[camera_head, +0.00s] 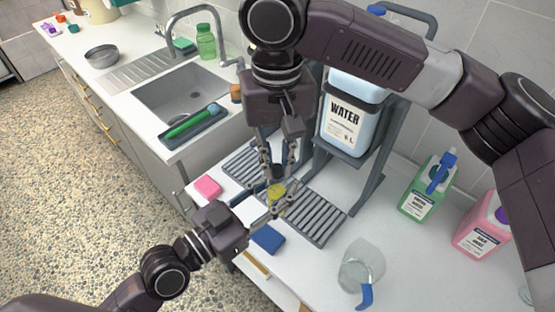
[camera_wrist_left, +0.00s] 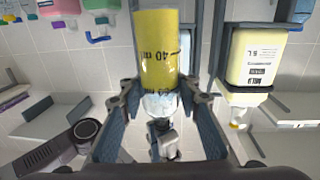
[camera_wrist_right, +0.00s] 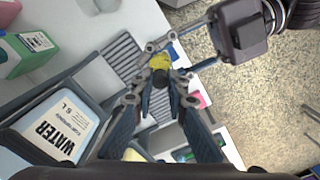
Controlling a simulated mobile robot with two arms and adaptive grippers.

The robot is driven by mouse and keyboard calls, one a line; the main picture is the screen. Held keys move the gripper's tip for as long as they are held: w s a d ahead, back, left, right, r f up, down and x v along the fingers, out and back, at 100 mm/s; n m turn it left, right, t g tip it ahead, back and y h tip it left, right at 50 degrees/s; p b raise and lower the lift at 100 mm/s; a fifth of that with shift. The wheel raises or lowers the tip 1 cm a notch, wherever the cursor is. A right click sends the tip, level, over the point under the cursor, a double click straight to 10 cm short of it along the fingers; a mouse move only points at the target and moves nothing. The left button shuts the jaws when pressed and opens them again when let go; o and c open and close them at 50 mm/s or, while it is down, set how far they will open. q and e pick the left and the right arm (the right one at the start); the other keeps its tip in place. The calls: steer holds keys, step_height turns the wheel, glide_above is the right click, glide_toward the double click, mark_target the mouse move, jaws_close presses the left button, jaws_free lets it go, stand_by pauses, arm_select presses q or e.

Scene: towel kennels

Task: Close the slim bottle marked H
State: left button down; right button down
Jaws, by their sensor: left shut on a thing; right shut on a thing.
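A slim bottle with yellow contents (camera_head: 276,191) is held over the counter by my left gripper (camera_head: 268,208), which is shut on it. In the left wrist view the yellow bottle (camera_wrist_left: 156,50) shows black volume marks, one reading 40 ml; I see no H. My right gripper (camera_head: 277,165) points down from above and is shut on a small dark cap (camera_head: 278,171). In the right wrist view the dark cap (camera_wrist_right: 160,78) overlaps the yellow bottle (camera_wrist_right: 160,62). I cannot tell whether cap and bottle touch.
A water container (camera_head: 345,125) stands on a grey stand behind the grippers. Slotted grey trays (camera_head: 312,213), a pink sponge (camera_head: 207,187), a blue sponge (camera_head: 268,238) and a clear jug (camera_head: 360,265) are nearby. Green (camera_head: 425,190) and pink (camera_head: 480,230) jugs stand at the right.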

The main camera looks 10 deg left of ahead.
steer(key=m, duration=0.3)
steer(key=shift+m, duration=0.3)
steer(key=c, duration=1.8)
jaws_free()
step_height(320, 180, up, 12)
steer(key=shift+f, duration=0.1)
